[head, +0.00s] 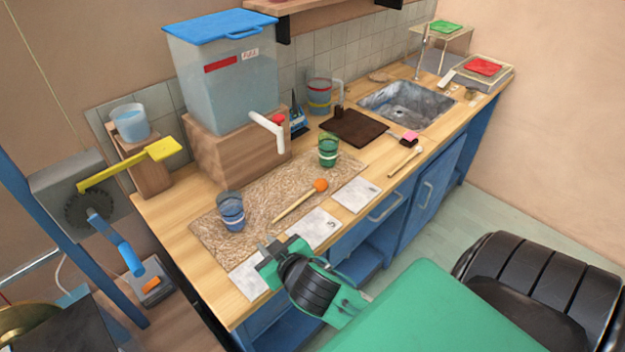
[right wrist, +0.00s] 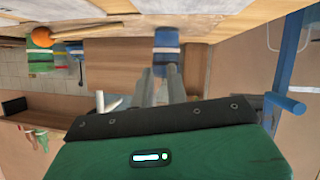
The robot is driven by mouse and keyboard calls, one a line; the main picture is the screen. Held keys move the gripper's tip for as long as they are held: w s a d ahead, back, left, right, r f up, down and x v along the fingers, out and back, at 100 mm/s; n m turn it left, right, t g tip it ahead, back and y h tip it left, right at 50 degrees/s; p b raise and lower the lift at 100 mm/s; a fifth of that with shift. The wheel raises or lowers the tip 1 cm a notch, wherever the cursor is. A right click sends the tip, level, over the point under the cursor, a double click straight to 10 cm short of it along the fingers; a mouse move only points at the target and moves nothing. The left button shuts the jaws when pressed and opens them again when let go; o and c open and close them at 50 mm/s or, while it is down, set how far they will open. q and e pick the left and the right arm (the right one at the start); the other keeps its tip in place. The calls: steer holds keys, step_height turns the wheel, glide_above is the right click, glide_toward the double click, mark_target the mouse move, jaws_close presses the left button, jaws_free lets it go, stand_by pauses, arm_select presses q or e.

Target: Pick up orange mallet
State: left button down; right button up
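The orange mallet (head: 320,185) lies on the worktop, its round orange head resting on the brown textured mat (head: 262,203) and its pale stick running toward the lower left. It also shows in the right wrist view (right wrist: 24,31), at the upper left. My right gripper (head: 268,246) is over the counter's front edge, left of and nearer than the stick's end, not touching the mallet. In the right wrist view its two grey fingers (right wrist: 160,86) stand a little apart with nothing seen between them. My left gripper is not in view.
A blue cup (head: 230,211) and a green cup (head: 328,150) stand on the mat on either side of the mallet. White sheets (head: 314,229) lie along the front edge. A water tank (head: 222,85) on a wooden block stands behind. A sink (head: 405,105) is farther right.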

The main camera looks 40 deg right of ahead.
steer(key=w+a+r+n+t+y, duration=0.2)
steer(key=w+a+r+n+y, duration=0.1)
steer(key=a+r+n+y, duration=0.45)
steer(key=w+a+r+n+t+y, duration=0.1)
steer(key=w+a+r+n+y, duration=0.4)
steer(key=r+y, duration=0.4)
steer(key=n+g+h, duration=0.5)
steer(key=g+h, duration=0.9)
steer(key=h, duration=0.1)
glide_toward(292, 207)
steer(key=f+p, duration=0.1)
steer(key=f, duration=0.1)
steer(key=shift+w+a+f+p, duration=0.25)
steer(key=shift+w+f+p, duration=0.05)
steer(key=shift+p, duration=0.05)
steer(key=shift+w+f+p, duration=0.1)
steer(key=shift+f+p, duration=0.3)
steer(key=shift+f, duration=0.1)
steer(key=f, duration=0.1)
steer(key=f+p, duration=0.1)
steer(key=f, duration=0.1)
steer(key=shift+w+f+p, duration=0.25)
steer(key=shift+w+p, duration=0.05)
steer(key=shift+w+f, duration=0.1)
steer(key=shift+f, duration=0.35)
jaws_close()
